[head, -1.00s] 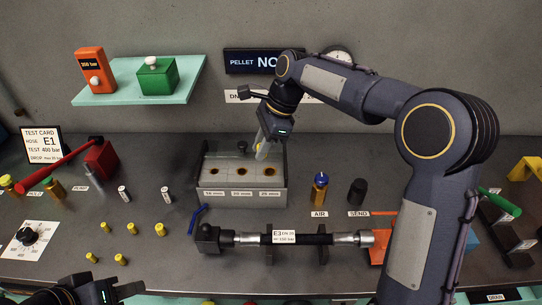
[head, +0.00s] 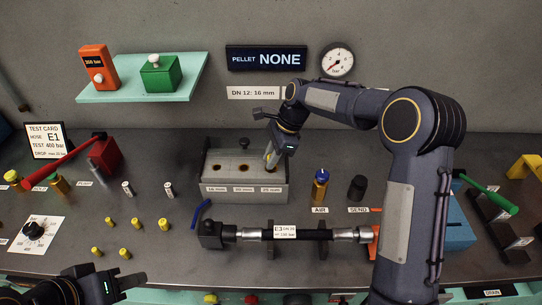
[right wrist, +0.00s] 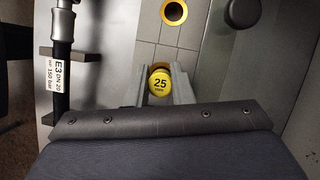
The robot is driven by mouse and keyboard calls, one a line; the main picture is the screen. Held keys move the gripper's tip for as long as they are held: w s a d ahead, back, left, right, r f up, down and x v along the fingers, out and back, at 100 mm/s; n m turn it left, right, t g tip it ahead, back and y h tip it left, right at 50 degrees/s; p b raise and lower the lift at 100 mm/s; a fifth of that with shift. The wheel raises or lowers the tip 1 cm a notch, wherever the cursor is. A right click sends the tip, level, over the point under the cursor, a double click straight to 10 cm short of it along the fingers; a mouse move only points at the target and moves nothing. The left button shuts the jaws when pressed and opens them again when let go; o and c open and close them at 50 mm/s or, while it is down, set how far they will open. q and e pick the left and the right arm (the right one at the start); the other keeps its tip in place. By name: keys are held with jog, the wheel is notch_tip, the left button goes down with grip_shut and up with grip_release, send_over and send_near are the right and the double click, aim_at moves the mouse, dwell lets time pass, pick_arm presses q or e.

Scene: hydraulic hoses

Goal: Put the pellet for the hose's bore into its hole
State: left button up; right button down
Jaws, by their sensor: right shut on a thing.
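My right gripper (head: 271,163) is shut on a yellow pellet (right wrist: 160,84) marked 25 mm; its end face shows between the fingertips in the right wrist view. In the head view it is over the right-hand hole of the grey block (head: 222,191), whose holes are labelled 16, 20 and 25 mm. The fingers hide that hole, and I cannot tell if the pellet touches it. The middle hole (head: 243,168) and left hole (head: 214,167) look empty. The hose (head: 310,234) is tagged E3 DN 20 and lies in front. My left gripper (head: 138,284) is at the lower left, its jaws unclear.
Several yellow pellets (head: 137,223) lie on the bench at left. A display (head: 265,59) reads PELLET NONE, above a sign (head: 253,92) reading DN 12: 16 mm. A blue-capped AIR bottle (head: 320,186) and a dark SEND knob (head: 357,188) stand right of the block.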

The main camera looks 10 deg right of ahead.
jog(key=shift+f, duration=0.6)
jog(key=c, duration=1.3)
grip_release()
jog(key=shift+r, duration=0.35)
jog(key=v, duration=1.2)
jog(key=shift+s+r+b, duration=0.1)
jog(key=shift+r+b, duration=0.25)
jog(key=shift+r, duration=0.05)
